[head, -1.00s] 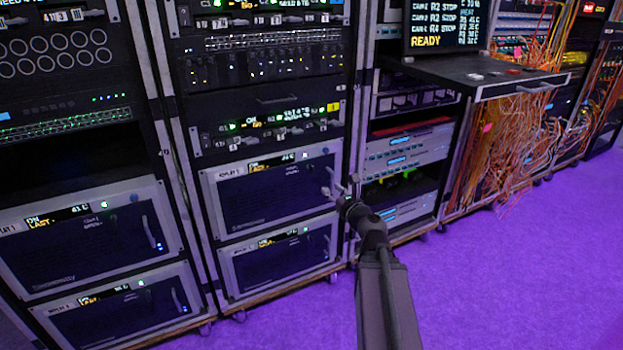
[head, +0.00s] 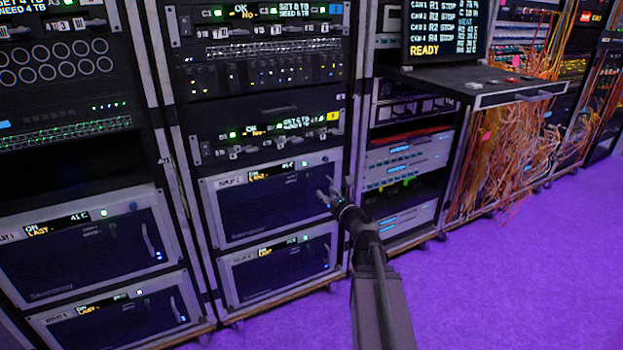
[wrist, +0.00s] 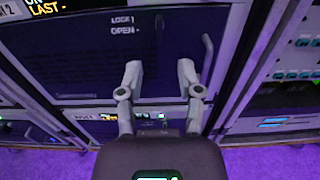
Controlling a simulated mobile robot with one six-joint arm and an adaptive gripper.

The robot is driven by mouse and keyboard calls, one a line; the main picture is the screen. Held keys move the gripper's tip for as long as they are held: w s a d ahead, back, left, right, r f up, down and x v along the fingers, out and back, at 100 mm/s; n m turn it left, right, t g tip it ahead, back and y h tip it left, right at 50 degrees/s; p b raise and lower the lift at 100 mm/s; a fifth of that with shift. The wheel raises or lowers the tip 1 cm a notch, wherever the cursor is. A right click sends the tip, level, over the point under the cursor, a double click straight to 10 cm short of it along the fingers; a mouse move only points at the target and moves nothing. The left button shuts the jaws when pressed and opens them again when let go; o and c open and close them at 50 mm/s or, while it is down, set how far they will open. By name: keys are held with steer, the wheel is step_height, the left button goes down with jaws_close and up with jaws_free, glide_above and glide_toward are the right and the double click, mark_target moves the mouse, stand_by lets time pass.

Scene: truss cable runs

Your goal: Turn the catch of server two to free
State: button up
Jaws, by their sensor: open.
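The dark server box (head: 262,208) in the middle rack is behind my gripper (head: 336,188), which is at its right side in the head view. In the wrist view the same server front (wrist: 75,62) has a label ending in 2 at the upper left. LOCK and OPEN marks (wrist: 122,25) are printed on it, and a thin upright part (wrist: 158,28), perhaps the catch, stands just right of them. An upright handle (wrist: 207,52) is at the right. My gripper (wrist: 160,74) is open and empty, its fingertips below the marks. I cannot tell the gap to the front.
A similar server (head: 278,268) sits directly below. Two more servers (head: 85,245) are in the left rack. A shelf (head: 490,88) juts out at the right, with hanging orange cables (head: 490,150) beneath it. The purple floor (head: 520,270) is clear at the right.

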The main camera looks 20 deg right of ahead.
mark_target(311, 183)
steer(key=w, duration=1)
steer(key=shift+w+a, duration=0.2)
steer(key=shift+a, duration=0.05)
jaws_close()
